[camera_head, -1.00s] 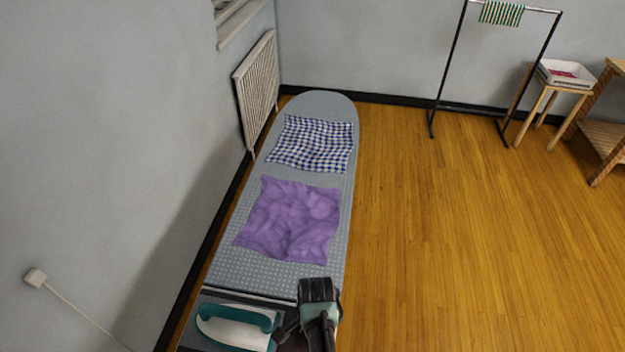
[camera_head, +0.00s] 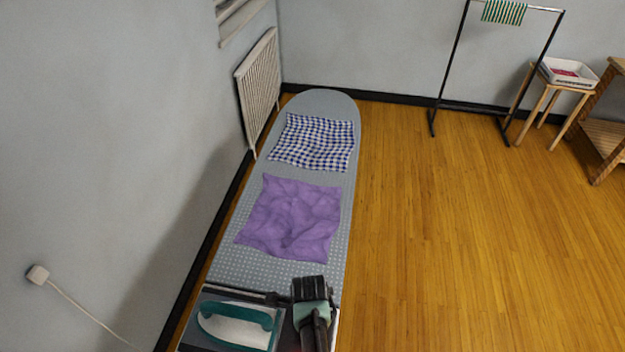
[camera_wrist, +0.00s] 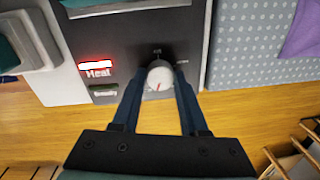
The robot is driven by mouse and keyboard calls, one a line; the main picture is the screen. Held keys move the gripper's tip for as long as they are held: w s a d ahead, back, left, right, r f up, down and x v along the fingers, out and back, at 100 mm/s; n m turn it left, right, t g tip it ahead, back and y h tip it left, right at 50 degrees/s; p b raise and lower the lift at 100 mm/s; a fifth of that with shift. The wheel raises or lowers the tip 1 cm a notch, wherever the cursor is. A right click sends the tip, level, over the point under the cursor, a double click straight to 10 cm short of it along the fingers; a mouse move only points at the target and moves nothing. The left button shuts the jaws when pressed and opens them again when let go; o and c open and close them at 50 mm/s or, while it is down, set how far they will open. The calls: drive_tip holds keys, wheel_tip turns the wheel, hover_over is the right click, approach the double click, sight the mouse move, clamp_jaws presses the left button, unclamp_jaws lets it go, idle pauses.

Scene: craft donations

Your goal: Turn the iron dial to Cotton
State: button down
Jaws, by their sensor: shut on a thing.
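The iron dial (camera_wrist: 160,76), a round white knob with a red pointer line, is on a dark panel in the wrist view. My gripper (camera_wrist: 159,88) has its two dark blue fingers closed around the dial from both sides. Small labels sit above and to the right of the dial, too small to read. The iron (camera_head: 238,326), teal and white, rests on its stand at the near end of the board in the head view. My gripper also shows in the head view (camera_head: 310,290), right of the iron; its hold on the dial is hidden there.
A red-lit "Heat" lamp (camera_wrist: 97,66) and a second label are left of the dial. The ironing board (camera_head: 262,270) carries a purple cloth (camera_head: 290,217) and a blue-white checked cloth (camera_head: 315,142). A radiator (camera_head: 258,92) stands at the left wall.

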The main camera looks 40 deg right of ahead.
drive_tip(key=shift+w+m, duration=0.1)
drive_tip(key=shift+m, duration=0.7)
drive_tip(key=shift+c, duration=2.2)
unclamp_jaws()
drive_tip(key=shift+r, duration=0.1)
wheel_tip(320, 180, up, 13)
drive_tip(key=b, duration=0.1)
drive_tip(key=shift+s+a, duration=0.25)
drive_tip(key=shift+a, duration=0.1)
